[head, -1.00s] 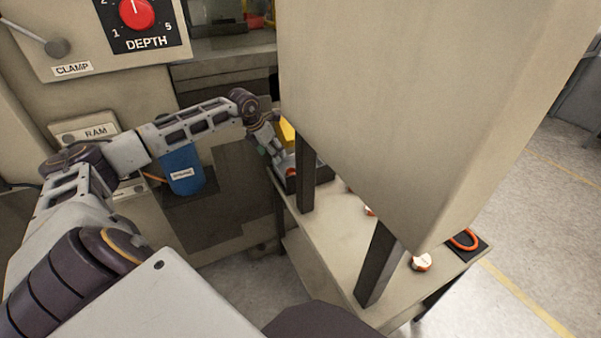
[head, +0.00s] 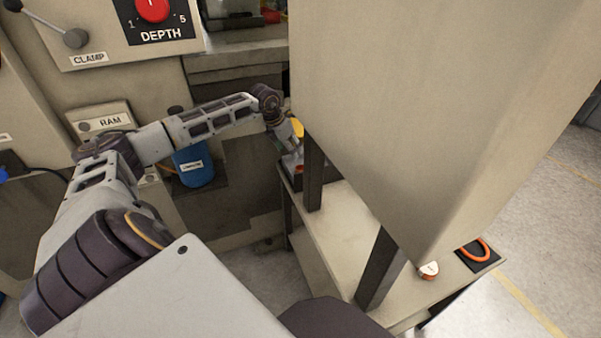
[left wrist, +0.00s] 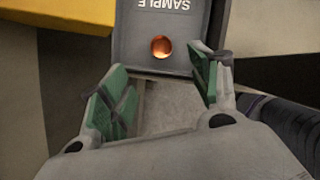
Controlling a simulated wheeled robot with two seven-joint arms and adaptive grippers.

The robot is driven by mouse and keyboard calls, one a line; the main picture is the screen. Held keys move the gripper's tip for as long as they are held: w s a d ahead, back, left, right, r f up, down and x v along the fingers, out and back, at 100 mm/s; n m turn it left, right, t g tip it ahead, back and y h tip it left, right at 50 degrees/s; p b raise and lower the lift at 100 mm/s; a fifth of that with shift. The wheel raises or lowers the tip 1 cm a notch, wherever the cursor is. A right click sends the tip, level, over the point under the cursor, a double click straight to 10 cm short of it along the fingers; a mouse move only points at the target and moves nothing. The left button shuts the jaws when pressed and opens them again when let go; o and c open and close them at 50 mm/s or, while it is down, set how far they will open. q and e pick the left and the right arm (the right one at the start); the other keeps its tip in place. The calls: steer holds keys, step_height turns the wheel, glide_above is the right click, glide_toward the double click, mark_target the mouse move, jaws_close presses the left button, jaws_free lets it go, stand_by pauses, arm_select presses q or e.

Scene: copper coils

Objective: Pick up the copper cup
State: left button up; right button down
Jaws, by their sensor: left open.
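The copper cup (left wrist: 161,47) shows in the left wrist view as a small round copper shape, set in a grey holder marked SAMPLE (left wrist: 133,46). My left gripper (left wrist: 160,88) is open and empty, its green pads apart. The cup lies beyond the fingertips, roughly between them in the picture; the height gap cannot be told. In the head view my left gripper (head: 287,148) is over the far left end of the bench, partly hidden by the large beige housing. I cannot make out the cup there. My right gripper is not in view.
The beige housing (head: 400,100) and its dark posts (head: 380,270) stand close to the right of my left gripper. A white round item (head: 429,270) and an orange ring (head: 475,248) lie at the bench's right end. A blue canister (head: 193,167) is below my forearm.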

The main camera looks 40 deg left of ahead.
arm_select(q)
steer(key=shift+b+x, duration=0.45)
steer(key=shift+x, duration=2.9)
steer(key=shift+w+f, duration=0.15)
steer(key=shift+f, duration=0.3)
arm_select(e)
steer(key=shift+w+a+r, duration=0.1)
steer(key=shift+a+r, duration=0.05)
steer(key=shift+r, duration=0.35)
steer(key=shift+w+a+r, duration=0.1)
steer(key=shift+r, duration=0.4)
arm_select(q)
steer(key=shift+w+d+f, duration=0.1)
steer(key=shift+f, duration=0.05)
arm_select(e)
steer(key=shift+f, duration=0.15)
